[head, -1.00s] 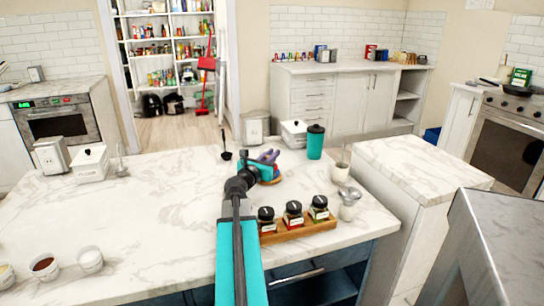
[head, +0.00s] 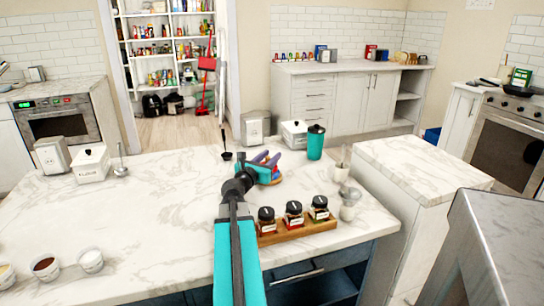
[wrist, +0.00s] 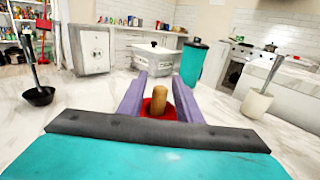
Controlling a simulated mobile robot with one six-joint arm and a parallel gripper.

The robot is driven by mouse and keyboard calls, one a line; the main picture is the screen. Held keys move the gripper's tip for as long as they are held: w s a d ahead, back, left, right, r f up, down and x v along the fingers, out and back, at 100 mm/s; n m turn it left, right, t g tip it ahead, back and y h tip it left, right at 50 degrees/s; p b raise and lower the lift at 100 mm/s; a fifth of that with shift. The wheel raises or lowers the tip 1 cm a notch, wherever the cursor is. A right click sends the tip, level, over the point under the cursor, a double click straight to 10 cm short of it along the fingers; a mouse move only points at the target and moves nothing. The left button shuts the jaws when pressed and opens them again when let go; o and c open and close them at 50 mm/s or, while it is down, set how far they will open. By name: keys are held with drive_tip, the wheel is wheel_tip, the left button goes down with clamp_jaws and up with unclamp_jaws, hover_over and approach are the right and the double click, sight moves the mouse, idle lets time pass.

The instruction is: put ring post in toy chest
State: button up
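The ring post stands on the marble island, with its light wooden post and red ring showing in the wrist view (wrist: 158,101). In the head view the ring post (head: 275,176) is partly hidden by my gripper (head: 268,155). The two purple fingers of my gripper (wrist: 152,80) are apart, one on each side of the post. The wrist view shows gaps beside the post, and my wrist hides its lower part. I cannot identify a toy chest in either view.
A teal tumbler (head: 315,142) and a lidded white box (head: 295,134) stand behind the ring post. A black ladle (head: 226,154) is to the left. A wooden rack (head: 297,230) with spice jars is in front. The island's left middle is clear.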

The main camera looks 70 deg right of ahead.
sight(267, 159)
drive_tip(key=a, duration=0.3)
drive_tip(key=shift+w+a, duration=0.1)
drive_tip(key=shift+w+a+f+b, duration=0.1)
drive_tip(key=shift+a+f+b, duration=0.1)
drive_tip(key=shift+a+b, duration=0.6)
drive_tip(key=shift+a+r+b, duration=0.15)
drive_tip(key=shift+a+b, duration=0.3)
drive_tip(key=shift+b, duration=0.55)
drive_tip(key=shift+w, duration=0.1)
